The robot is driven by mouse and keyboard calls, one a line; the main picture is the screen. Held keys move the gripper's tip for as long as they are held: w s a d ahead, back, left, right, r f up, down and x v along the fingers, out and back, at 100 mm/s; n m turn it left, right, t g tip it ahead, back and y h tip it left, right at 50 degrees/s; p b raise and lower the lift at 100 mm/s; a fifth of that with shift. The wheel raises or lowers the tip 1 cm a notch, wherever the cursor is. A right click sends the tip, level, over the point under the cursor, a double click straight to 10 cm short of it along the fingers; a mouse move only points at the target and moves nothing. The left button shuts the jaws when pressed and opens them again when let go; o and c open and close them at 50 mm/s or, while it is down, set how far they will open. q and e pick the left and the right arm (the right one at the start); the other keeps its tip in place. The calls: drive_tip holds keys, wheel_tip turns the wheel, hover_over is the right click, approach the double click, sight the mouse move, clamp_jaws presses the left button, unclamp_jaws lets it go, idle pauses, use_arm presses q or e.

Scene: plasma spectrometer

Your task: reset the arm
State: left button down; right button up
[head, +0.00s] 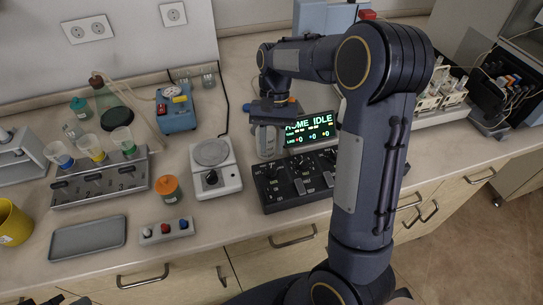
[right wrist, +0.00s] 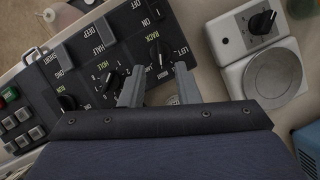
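A black control panel (head: 290,185) with dark knobs and switches stands on the bench, below a lit display (head: 310,131) reading "HOME IDLE". My right gripper (head: 266,140) hangs above the panel's left back side. In its wrist view the two grey fingers (right wrist: 160,88) stand apart with nothing between them, over the RACK knob's (right wrist: 159,52) end of the panel.
A white hotplate (head: 214,168) stands left of the panel. A three-button box (head: 167,231), an orange-capped jar (head: 168,188), a grey tray (head: 87,237) and a funnel rack (head: 100,183) lie further left. A sample rack (head: 440,95) stands at right, partly behind my arm.

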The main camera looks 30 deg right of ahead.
drive_tip(key=shift+v, duration=1.1)
